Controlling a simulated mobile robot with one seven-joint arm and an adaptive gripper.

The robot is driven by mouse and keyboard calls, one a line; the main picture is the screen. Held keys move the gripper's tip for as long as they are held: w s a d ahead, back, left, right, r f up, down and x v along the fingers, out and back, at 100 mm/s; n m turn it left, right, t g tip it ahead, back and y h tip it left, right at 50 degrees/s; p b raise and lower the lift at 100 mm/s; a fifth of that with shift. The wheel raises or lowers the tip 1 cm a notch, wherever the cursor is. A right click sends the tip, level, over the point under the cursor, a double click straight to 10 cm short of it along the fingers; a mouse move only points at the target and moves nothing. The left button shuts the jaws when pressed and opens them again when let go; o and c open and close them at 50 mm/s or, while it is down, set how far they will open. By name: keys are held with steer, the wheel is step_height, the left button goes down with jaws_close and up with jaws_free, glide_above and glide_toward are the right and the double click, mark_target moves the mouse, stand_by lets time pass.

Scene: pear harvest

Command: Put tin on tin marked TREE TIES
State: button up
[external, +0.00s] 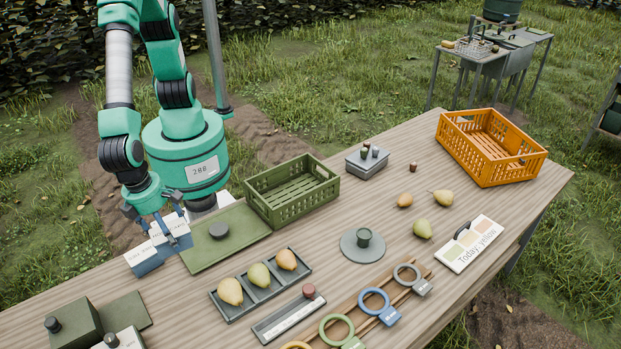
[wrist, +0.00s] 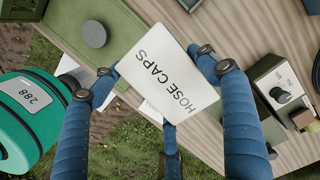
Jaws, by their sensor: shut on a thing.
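My gripper (external: 166,219) is shut on a blue tin with a white top (external: 172,231) at the left edge of the table. In the wrist view its fingers (wrist: 164,72) straddle this tin, and its white top (wrist: 160,85) reads HOSE CAPS. A second blue tin with a white top (external: 144,258) is at the table edge, just left of and nearer the camera than the held tin.
A green board with a dark round knob (external: 219,231) lies right of the tins. A green crate (external: 292,190) stands behind it. A tray of pears (external: 261,286) and dark green boxes (external: 74,327) are nearer the camera. An orange crate (external: 490,147) is far right.

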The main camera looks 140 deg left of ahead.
steer(key=s+a+r+n+p, duration=0.1)
steer(key=s+p, duration=0.4)
steer(key=s, duration=2.1)
steer(key=shift+a+f, duration=0.1)
steer(key=shift+f, duration=2.5)
steer(key=shift+w, duration=0.15)
steer(key=b, duration=0.1)
glide_above(142, 249)
steer(key=shift+d+f, duration=0.35)
steer(key=shift+f, duration=0.35)
steer(key=shift+f, duration=0.1)
steer(key=shift+f+b, duration=0.35)
steer(key=shift+f, duration=1.35)
steer(key=shift+f, duration=0.15)
